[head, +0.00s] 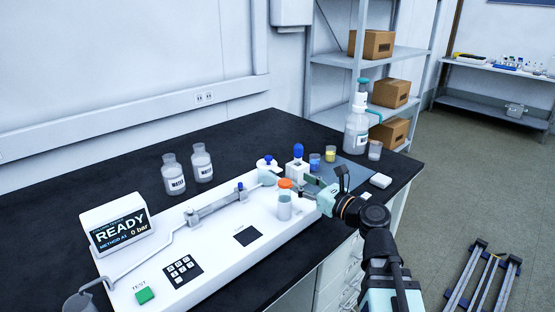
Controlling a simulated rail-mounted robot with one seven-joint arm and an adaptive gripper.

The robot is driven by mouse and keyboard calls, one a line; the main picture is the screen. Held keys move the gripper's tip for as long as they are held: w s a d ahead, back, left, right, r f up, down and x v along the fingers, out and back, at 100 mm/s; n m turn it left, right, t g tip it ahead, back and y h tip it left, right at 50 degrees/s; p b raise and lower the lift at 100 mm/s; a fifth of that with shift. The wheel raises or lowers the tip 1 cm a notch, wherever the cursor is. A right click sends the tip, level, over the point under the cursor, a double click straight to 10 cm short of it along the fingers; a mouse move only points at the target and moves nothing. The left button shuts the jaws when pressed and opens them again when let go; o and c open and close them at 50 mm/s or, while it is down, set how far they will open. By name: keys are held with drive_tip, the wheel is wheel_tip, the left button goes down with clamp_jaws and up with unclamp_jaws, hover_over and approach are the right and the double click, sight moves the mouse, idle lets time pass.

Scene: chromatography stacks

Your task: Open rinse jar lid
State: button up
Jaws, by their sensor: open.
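A small clear jar (284,206) with an orange lid (285,184) stands on the white instrument panel; it looks like the rinse jar, though I can read no label on it. The lid sits on top of the jar. My gripper (309,187) is open, just right of the orange lid at about its height. Its fingers are small in this view, and I cannot tell whether one touches the lid.
A blue-capped white block (298,170) stands close behind the gripper. Blue (315,162) and yellow (330,155) cups and a large bottle (356,132) stand farther back. A READY display (120,234) is at left.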

sight(274, 167)
drive_tip(key=shift+w+a+r+p, duration=0.2)
drive_tip(key=shift+w+a+p, duration=0.35)
drive_tip(key=shift+p, duration=2.05)
drive_tip(key=x, duration=0.4)
drive_tip(key=b+x, duration=0.1)
drive_tip(key=x, duration=0.3)
drive_tip(key=shift+w+a+f, duration=0.25)
clamp_jaws()
drive_tip(key=shift+d+r, duration=0.1)
